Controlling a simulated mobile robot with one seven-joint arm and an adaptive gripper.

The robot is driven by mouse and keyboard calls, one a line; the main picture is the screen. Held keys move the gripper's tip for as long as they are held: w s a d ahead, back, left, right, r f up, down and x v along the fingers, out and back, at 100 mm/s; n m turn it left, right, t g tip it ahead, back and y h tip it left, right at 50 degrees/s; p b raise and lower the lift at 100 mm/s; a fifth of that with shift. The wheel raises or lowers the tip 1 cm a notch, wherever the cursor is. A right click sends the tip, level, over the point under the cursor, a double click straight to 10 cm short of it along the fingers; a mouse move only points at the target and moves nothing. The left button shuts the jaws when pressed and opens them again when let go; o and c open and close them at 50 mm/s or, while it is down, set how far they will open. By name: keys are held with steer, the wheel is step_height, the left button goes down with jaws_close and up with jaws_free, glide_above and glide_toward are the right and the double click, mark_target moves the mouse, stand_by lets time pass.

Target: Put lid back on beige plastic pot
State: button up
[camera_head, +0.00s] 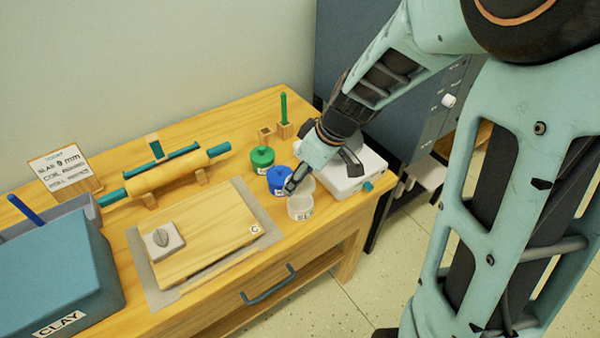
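The beige plastic pot (300,208) stands on the wooden table near its front edge, right of the board. It is pale and has a label on its front. My gripper (322,177) points down just above and behind the pot. Its two dark fingers are spread apart, one close over the pot's rim and the other over the white device to the right. A pale round shape shows behind the near finger at the pot's top. I cannot tell whether this is the lid or the pot's rim. No separate lid is clearly visible.
A blue-lidded pot (280,180) and a green-lidded pot (262,158) stand close behind the beige pot. The white device (347,187) is to the right. Left are a wooden board (205,250), a rolling pin (170,178) and a clay box (55,275).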

steer(key=shift+f+b, duration=1.95)
steer(key=shift+f, duration=0.65)
steer(key=shift+f+b, duration=0.2)
steer(key=shift+b, duration=1.25)
stand_by(0.4)
stand_by(0.4)
steer(key=o, duration=1.4)
steer(key=shift+r+p, duration=2.05)
steer(key=shift+r, duration=1.5)
